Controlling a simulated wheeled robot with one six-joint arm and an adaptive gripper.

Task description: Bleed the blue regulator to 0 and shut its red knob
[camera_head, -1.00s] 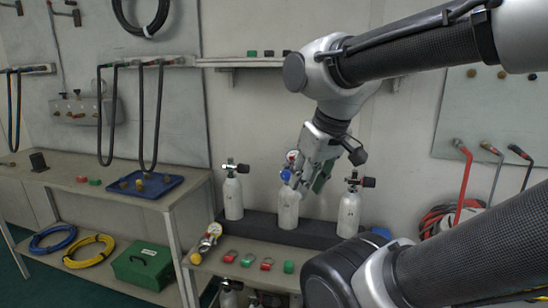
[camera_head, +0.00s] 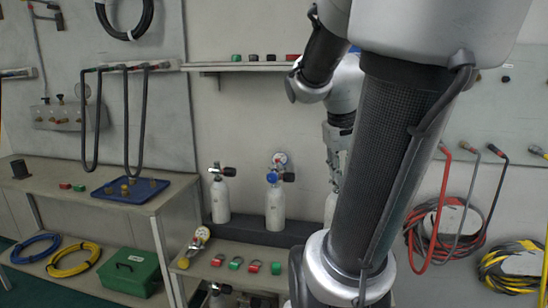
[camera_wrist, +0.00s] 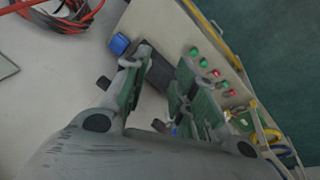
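The blue regulator (camera_head: 272,179) is mounted on the valve of the middle white cylinder (camera_head: 275,208), which stands upright on a dark rack. Its round gauge (camera_head: 280,158) shows above it, with some red on it. The needle reading is too small to tell, and I cannot make out a separate red knob. A small blue part (camera_wrist: 174,131) shows low between the fingers, too blurred to identify.
A left white cylinder (camera_head: 220,200) stands beside the middle one; a right one is mostly hidden by my arm. The front shelf (camera_head: 215,262) holds a gauge with a yellow knob (camera_head: 193,245) and several red and green pieces. Hoses hang at right.

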